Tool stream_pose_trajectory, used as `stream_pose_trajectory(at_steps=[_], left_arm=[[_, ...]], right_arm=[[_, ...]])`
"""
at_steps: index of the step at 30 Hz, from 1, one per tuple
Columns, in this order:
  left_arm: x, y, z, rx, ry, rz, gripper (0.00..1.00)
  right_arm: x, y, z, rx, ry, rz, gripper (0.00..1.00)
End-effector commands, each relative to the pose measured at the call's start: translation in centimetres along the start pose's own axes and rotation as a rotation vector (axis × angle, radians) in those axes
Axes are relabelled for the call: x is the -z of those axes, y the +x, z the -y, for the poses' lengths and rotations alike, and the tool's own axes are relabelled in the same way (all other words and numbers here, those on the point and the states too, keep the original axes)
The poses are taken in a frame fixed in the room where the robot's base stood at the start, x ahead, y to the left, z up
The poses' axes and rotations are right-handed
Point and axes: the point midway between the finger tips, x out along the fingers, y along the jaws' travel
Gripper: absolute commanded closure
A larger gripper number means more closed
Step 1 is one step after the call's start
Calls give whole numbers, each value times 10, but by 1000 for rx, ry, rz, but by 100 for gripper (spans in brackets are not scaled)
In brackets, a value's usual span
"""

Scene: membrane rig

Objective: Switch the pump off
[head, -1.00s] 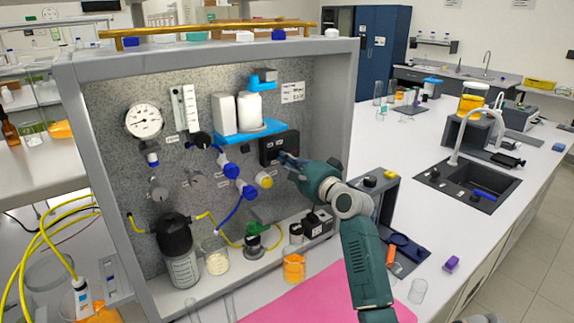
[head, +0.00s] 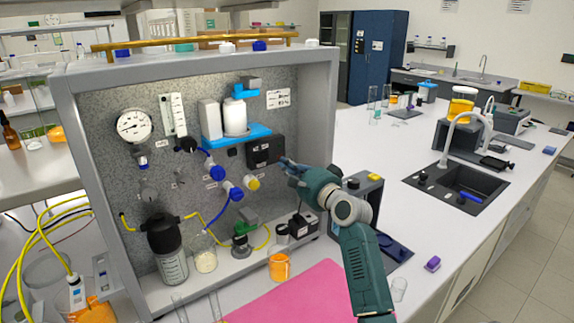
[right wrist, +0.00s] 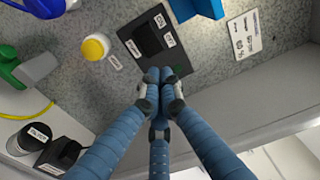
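A black switch box (head: 264,150) is mounted on the right part of the grey speckled panel. It also shows in the right wrist view (right wrist: 182,62), with a raised black rocker and small white labels whose text I cannot read. I cannot tell the rocker's position. My right gripper (head: 284,162) is just right of and below the box's middle in the head view. In the right wrist view its fingers (right wrist: 160,74) are together and empty, with their tips over the box's lower edge. I cannot tell whether they touch it. My left gripper is not in view.
A yellow-capped knob (head: 251,183) and blue valves (head: 217,171) sit left of the fingers. A blue shelf (head: 236,133) with white canisters is above. A beaker of orange liquid (head: 280,265) stands below. The frame's right side wall (head: 322,130) is close to my arm.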

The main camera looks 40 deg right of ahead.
Motion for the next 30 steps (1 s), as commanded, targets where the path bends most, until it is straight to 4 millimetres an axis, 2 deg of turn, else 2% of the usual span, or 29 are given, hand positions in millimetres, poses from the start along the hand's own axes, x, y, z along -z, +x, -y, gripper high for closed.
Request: stream_pose_trajectory(at_steps=[3, 7, 16, 20, 25, 30], left_arm=[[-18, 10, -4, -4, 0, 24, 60], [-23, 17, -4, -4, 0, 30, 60], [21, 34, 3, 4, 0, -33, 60], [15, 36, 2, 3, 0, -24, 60], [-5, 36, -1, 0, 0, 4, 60], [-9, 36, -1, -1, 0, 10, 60]], right_arm=[[5, -17, -4, 1, -3, -2, 100], [10, -36, -4, 0, -3, -2, 100], [22, -80, -3, 1, -3, -3, 100], [24, -89, -1, 0, -2, -1, 100], [25, -92, 0, 0, -1, -1, 100], [25, -92, 0, 1, -1, -1, 100]])
